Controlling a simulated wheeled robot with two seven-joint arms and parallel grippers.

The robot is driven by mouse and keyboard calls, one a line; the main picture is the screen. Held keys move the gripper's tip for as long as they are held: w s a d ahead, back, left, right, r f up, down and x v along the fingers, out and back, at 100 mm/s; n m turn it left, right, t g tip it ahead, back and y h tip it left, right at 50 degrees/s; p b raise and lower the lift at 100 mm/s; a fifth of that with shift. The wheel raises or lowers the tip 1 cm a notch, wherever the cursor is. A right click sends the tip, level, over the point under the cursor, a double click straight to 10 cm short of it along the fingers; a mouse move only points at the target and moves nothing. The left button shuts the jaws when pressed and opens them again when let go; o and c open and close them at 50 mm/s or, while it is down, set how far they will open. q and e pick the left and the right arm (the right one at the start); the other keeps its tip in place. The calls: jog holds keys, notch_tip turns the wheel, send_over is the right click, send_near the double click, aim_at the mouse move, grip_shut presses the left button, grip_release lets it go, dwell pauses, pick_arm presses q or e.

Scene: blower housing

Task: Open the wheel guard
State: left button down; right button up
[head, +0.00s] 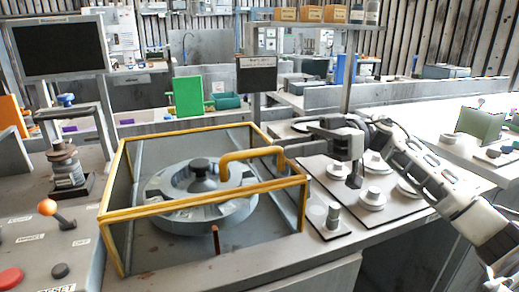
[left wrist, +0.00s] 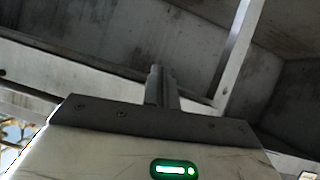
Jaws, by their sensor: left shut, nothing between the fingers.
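The wheel guard (head: 119,214) is a yellow-edged, box-like frame with clear sides around a grey wheel (head: 190,212) with a dark hub. A bent yellow handle (head: 250,154) stands at its upper right part. My right gripper (head: 290,146) reaches in from the right, its fingers at the right end of this handle. Whether they are closed on it is too small to tell. My left gripper (left wrist: 163,85) shows only in the left wrist view, its two fingers together and empty, below grey metal surfaces. The guard cannot be made out in that view.
A panel with several round knobs (head: 372,199) lies right of the guard, under my right arm. Left are an orange-balled lever (head: 48,207), a red button (head: 10,278) and a dark-based post (head: 66,168). A monitor (head: 60,48) and a sign (head: 257,74) stand behind.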

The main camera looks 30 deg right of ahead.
aim_at(227, 157)
jog(key=x, duration=0.6)
jog(key=shift+a, duration=0.15)
jog(key=shift+c, duration=0.3)
jog(key=shift+p, duration=0.3)
grip_shut()
